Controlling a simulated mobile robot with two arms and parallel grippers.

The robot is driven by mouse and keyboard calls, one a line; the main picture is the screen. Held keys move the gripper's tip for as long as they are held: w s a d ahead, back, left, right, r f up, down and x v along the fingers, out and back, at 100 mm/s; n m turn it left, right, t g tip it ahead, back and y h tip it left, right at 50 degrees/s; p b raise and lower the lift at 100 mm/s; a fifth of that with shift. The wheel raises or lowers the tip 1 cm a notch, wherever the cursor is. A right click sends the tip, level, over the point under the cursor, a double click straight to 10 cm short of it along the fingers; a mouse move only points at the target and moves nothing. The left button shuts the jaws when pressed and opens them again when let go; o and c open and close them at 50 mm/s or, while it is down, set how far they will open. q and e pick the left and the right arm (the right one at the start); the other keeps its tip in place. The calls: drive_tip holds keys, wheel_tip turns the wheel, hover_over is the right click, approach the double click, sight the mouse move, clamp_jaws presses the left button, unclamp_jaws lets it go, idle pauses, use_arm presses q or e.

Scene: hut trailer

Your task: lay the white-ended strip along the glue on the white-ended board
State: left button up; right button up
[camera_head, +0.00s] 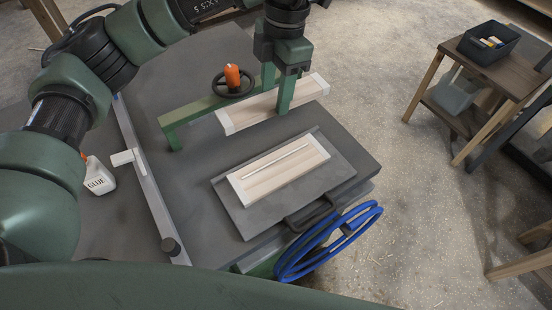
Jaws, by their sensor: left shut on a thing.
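The white-ended board (262,184) is pale wood and lies on a dark plate (238,217) on the grey table. A thin white line of glue (275,160) runs lengthwise along it. The white-ended strip (253,107), also pale wood, is beyond the board, roughly parallel to it. My left gripper (279,97) points down and is shut on the strip, right of its middle; the near finger hides part of it. I cannot tell how high the strip is above the table. My right gripper is not in view.
A green frame (190,112) with a black handwheel (233,82) and orange top stands behind the strip. A glue bottle (99,176) stands left, beyond a grey rail (148,180). A wooden side table (500,75) holds a dark bin (488,43).

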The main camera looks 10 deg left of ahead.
use_arm(q)
drive_tip(key=shift+d+f+n, duration=0.1)
drive_tip(key=shift+n, duration=0.2)
drive_tip(key=p, duration=0.1)
hover_over(275, 162)
drive_tip(key=f, duration=1.4)
drive_tip(key=shift+w+d+f, duration=0.1)
drive_tip(key=shift+w+f, duration=0.1)
drive_tip(key=shift+f, duration=0.1)
wheel_tip(275, 162, down, 5)
drive_tip(key=shift+f+p, duration=0.1)
drive_tip(key=shift+p, duration=0.3)
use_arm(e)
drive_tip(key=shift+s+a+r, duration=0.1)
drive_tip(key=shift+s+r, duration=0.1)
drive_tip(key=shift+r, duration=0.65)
use_arm(q)
drive_tip(key=shift+f+b, duration=0.2)
drive_tip(key=shift+b, duration=0.1)
drive_tip(key=o, duration=1.5)
drive_tip(key=shift+r, duration=0.1)
drive_tip(key=shift+c, duration=0.2)
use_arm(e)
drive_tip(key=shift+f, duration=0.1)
use_arm(q)
drive_tip(key=shift+r, duration=0.1)
